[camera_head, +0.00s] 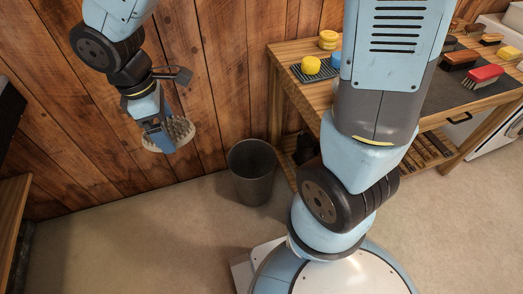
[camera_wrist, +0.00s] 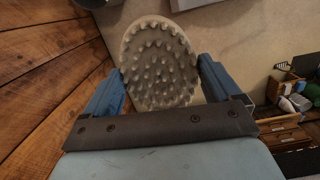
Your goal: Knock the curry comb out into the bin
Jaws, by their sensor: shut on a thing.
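The curry comb (camera_wrist: 160,65) is a pale oval with rows of blunt rubber nubs, seen face-on in the wrist view. It also shows in the head view (camera_head: 180,131), held in the air left of the bin. My gripper (camera_wrist: 160,85) is shut on it, with a blue finger at each side edge. In the head view my gripper (camera_head: 165,125) points down in front of the wooden wall. The bin (camera_head: 252,172) is a dark round can standing on the floor, to the right of and lower than the comb. Its bottom inside is hidden.
A wooden workbench (camera_head: 287,84) stands right of the bin, with yellow sponges (camera_head: 311,65) on a dark rack and several brushes (camera_head: 485,75). A wooden surface edge (camera_head: 14,215) is at far left. The floor (camera_head: 130,235) left of the bin is clear.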

